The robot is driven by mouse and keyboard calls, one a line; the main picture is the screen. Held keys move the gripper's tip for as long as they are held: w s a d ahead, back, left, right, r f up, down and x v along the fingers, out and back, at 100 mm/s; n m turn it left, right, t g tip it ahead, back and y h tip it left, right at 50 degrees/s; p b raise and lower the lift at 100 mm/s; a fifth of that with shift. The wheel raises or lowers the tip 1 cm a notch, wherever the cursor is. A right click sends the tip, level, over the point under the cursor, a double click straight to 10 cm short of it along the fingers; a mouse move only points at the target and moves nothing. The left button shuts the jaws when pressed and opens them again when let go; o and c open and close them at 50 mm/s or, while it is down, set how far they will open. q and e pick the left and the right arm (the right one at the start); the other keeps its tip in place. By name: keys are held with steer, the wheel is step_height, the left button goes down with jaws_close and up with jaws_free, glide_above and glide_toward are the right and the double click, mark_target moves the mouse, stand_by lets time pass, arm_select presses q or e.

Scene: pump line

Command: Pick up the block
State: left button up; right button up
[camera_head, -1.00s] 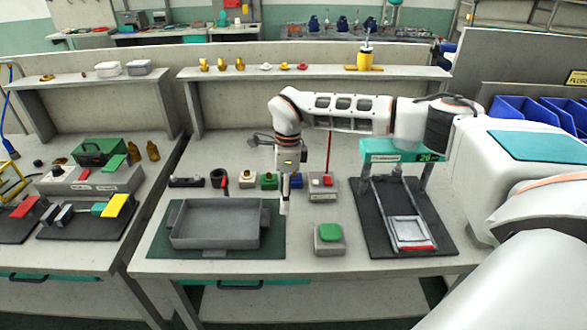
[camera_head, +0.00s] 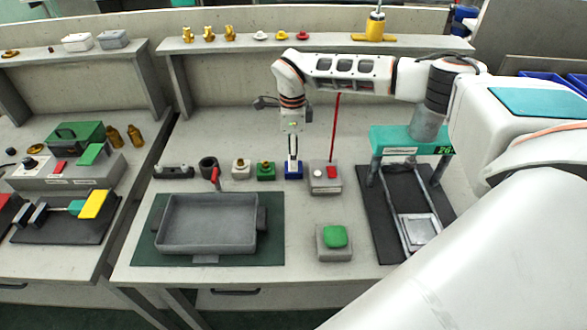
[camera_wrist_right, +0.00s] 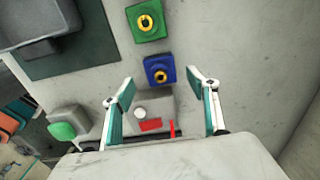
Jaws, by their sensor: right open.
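The blue block (camera_head: 293,173) with a brass ring on top stands on the table in a row with a green block (camera_head: 265,172) and a white block (camera_head: 241,170). My right gripper (camera_head: 293,160) points down over the blue block in the head view. In the right wrist view the blue block (camera_wrist_right: 152,62) lies just beyond the open fingertips (camera_wrist_right: 162,84), roughly between them, and nothing is held. The green block (camera_wrist_right: 148,20) shows farther off there. Whether the fingers flank the blue block is unclear. My left gripper is not in view.
A grey tray (camera_head: 205,247) on a green mat lies front left. A box with a white knob and red switch (camera_head: 324,182) stands close to the right of the blue block. A green button box (camera_head: 334,243) and a teal-topped press (camera_head: 400,140) stand farther right.

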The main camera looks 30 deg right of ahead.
step_height(320, 180, down, 4)
steer(key=shift+s+d+r, duration=0.1)
steer(key=shift+d+r, duration=0.05)
steer(key=shift+f, duration=0.3)
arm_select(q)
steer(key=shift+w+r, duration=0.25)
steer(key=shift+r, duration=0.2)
arm_select(e)
steer(key=shift+c, duration=0.3)
steer(key=c, duration=1.4)
steer(key=shift+o, duration=0.2)
steer(key=shift+r, duration=0.1)
